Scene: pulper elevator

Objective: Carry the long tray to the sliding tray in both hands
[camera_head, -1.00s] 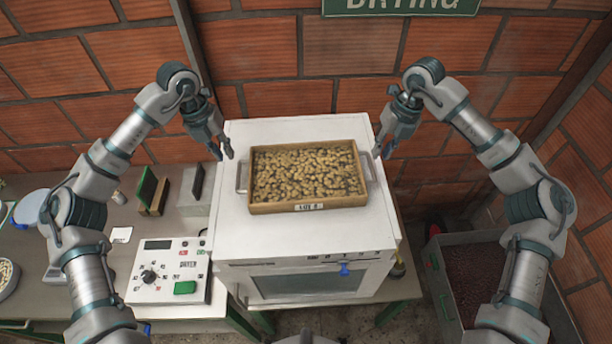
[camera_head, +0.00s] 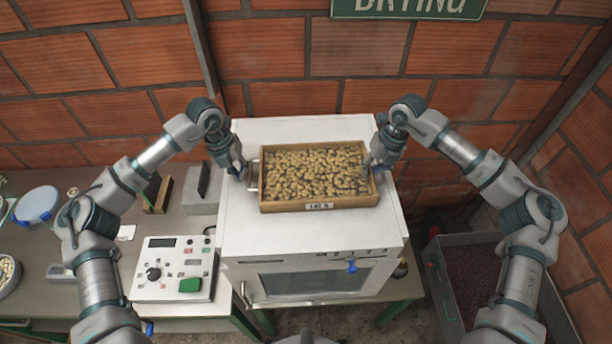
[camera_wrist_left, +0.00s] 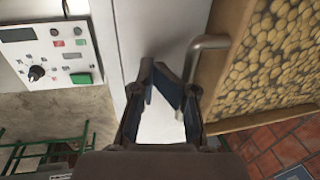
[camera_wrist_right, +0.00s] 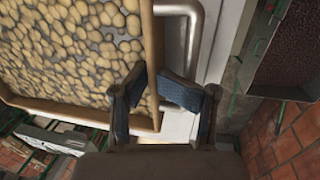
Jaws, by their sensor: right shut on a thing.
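The long tray (camera_head: 318,206) is a shallow wooden box full of pale beans, with a label on its front and a metal handle at each end. It rests flat on the white machine. My left gripper (camera_head: 240,171) is beside the left handle (camera_wrist_left: 207,42); in the left wrist view its fingertips (camera_wrist_left: 155,72) look close together, with the handle to their right. My right gripper (camera_head: 371,163) is shut on the tray's right end; its fingers (camera_wrist_right: 152,80) overlap the tray edge and handle (camera_wrist_right: 195,45), hiding the exact contact. I cannot make out the sliding tray.
The white machine (camera_head: 300,234) has a glass-fronted door and free top around the tray. A control box (camera_head: 174,268) stands on the table to the left. A grey bin (camera_head: 470,280) of dark beans is at the right. A brick wall (camera_head: 290,60) closes the back.

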